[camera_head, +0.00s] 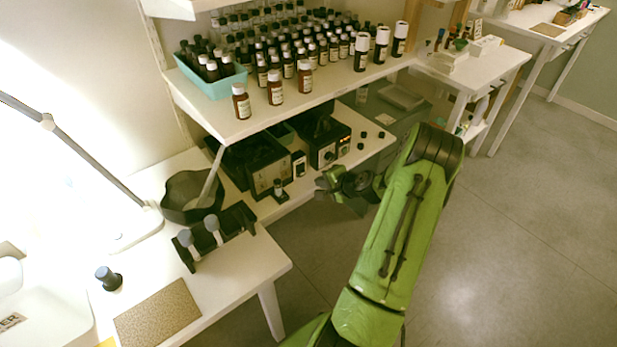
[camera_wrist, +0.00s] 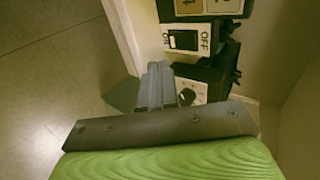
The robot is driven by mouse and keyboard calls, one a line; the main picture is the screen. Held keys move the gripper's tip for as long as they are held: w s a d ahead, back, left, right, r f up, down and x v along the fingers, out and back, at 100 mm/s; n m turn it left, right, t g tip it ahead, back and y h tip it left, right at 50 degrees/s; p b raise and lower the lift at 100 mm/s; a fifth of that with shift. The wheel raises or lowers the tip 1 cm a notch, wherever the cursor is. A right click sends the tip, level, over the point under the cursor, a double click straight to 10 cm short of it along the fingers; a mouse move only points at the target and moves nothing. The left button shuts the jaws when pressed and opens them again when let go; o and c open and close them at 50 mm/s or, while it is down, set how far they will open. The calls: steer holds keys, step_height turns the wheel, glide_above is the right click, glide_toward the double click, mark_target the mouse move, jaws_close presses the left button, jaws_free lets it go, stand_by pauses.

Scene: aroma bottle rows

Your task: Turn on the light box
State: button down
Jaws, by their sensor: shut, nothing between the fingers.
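A small white-faced switch (camera_wrist: 188,40) marked ON and OFF shows at the top of the wrist view, with a black rocker in its middle. It also shows in the head view (camera_head: 299,164), between two black boxes on the lower shelf. I cannot tell for sure which box is the light box. One black box (camera_head: 266,178) has two pale panels. The other (camera_head: 328,150) has knobs and small orange lights. My gripper (camera_wrist: 158,66) is shut and empty. Its tips appear just below and left of the switch, seemingly apart from it. It also shows in the head view (camera_head: 322,183).
A box with a round knob (camera_wrist: 190,94) is partly hidden behind my fingers. Above, a white shelf (camera_head: 210,117) carries many brown bottles and a teal tray (camera_head: 215,85). A black holder (camera_head: 216,238) and a dark bowl (camera_head: 190,196) stand left. Open floor lies right.

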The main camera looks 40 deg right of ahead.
mark_target(302, 170)
steer(key=x, duration=0.4)
steer(key=r+b+x, duration=0.1)
steer(key=x, duration=0.1)
steer(key=shift+w, duration=0.55)
steer(key=shift+w+d, duration=0.1)
steer(key=shift+w, duration=0.35)
steer(key=shift+w+f+t+b, duration=0.15)
steer(key=shift+f+t+b, duration=0.2)
steer(key=shift+b, duration=0.6)
steer(key=shift+r+p, duration=0.85)
steer(key=shift+r, duration=0.35)
steer(key=shift+w, duration=0.1)
steer(key=shift+f, duration=0.1)
